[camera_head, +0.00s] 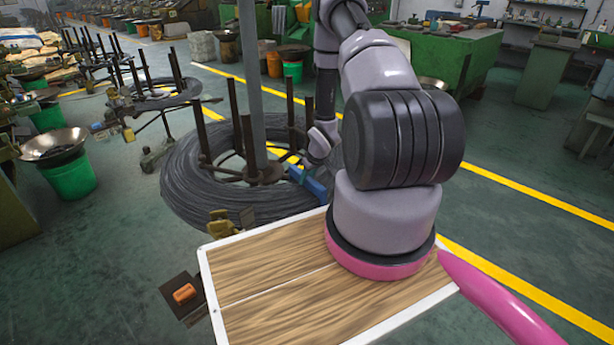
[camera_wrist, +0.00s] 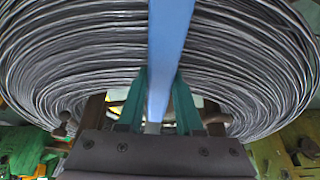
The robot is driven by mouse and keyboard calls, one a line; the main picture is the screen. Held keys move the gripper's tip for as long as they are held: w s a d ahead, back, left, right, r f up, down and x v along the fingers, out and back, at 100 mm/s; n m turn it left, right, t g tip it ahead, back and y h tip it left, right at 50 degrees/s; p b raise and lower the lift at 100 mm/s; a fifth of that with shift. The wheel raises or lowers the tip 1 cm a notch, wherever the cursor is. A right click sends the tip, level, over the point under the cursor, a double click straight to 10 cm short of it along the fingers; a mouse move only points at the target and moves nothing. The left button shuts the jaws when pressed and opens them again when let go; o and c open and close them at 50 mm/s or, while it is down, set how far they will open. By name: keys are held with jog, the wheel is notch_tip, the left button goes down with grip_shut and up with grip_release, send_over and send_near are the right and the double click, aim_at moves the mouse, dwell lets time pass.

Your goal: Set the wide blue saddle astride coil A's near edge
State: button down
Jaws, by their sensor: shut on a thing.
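A large coil of dark wire (camera_head: 190,190), which I take to be coil A, lies around several upright posts left of my arm in the head view. No label is readable on it. The blue saddle (camera_head: 313,184) is at the coil's near right side. My gripper is shut on it; in the wrist view the teal fingers (camera_wrist: 160,100) clasp both sides of the blue saddle (camera_wrist: 170,45), with the wire strands (camera_wrist: 80,60) behind. Whether the saddle touches the coil, or straddles its edge, I cannot tell. My arm hides part of the coil's right side.
A grey column (camera_head: 250,80) rises through the coil's middle. A brass-coloured fitting (camera_head: 222,224) stands at the coil's near edge. A small orange piece (camera_head: 184,293) rests on a dark plate at lower left. A green tub (camera_head: 72,178) stands at left.

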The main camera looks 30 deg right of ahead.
dwell(0.3)
jog(key=shift+c, duration=2.4)
grip_release()
jog(key=v, duration=1)
jog(key=shift+s+r, duration=0.1)
jog(key=shift+r, duration=0.15)
notch_tip(320, 180, up, 7)
jog(key=shift+r, duration=0.1)
